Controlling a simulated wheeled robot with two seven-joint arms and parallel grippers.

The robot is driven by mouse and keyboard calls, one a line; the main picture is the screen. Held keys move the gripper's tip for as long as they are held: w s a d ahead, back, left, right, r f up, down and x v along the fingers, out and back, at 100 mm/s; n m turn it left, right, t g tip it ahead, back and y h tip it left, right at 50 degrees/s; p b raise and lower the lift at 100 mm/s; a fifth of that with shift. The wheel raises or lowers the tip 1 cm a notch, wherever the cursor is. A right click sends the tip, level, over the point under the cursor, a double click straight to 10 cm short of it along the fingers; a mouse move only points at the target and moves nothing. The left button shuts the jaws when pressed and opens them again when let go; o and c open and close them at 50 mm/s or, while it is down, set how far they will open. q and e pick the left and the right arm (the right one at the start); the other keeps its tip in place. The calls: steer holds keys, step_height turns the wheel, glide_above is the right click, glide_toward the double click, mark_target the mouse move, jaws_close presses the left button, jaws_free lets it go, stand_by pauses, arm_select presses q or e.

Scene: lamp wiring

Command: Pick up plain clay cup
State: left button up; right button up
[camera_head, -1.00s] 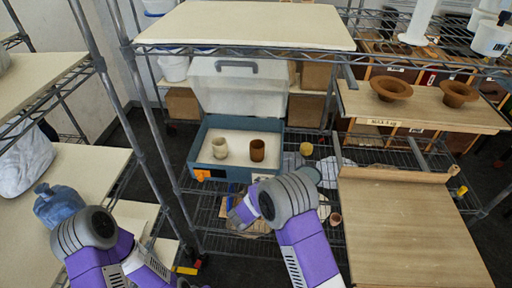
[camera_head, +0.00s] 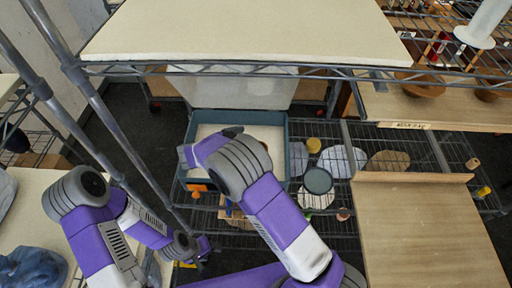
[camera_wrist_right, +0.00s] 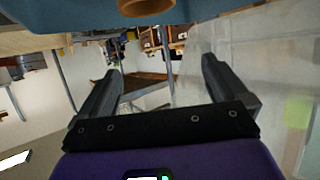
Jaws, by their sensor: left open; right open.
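The plain clay cup (camera_wrist_right: 147,7) is orange-brown. In the right wrist view only part of it shows, at the top edge, beyond and apart from the fingertips. In the head view my right arm hides both it and the pale cup inside the blue box (camera_head: 287,152). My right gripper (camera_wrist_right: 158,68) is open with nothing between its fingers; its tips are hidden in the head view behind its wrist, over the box. My left gripper (camera_head: 203,246) is low at the left, in front of the rack and away from the box, open and empty.
A cream shelf board (camera_head: 250,32) spans above the box, close over my right arm. A clear bin (camera_head: 235,88) stands behind the box. Round lids and a yellow cup (camera_head: 313,145) lie right of it on the wire shelf. A wooden board (camera_head: 430,230) is at right.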

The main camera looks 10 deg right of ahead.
steer(key=f, duration=0.2)
steer(key=d+f, duration=0.1)
steer(key=f, duration=0.1)
steer(key=d+f, duration=0.1)
steer(key=f, duration=0.2)
steer(key=x, duration=0.5)
steer(key=shift+w+d+f, duration=0.1)
steer(key=shift+w+f, duration=0.15)
steer(key=shift+c, duration=0.3)
steer(key=c, duration=1.2)
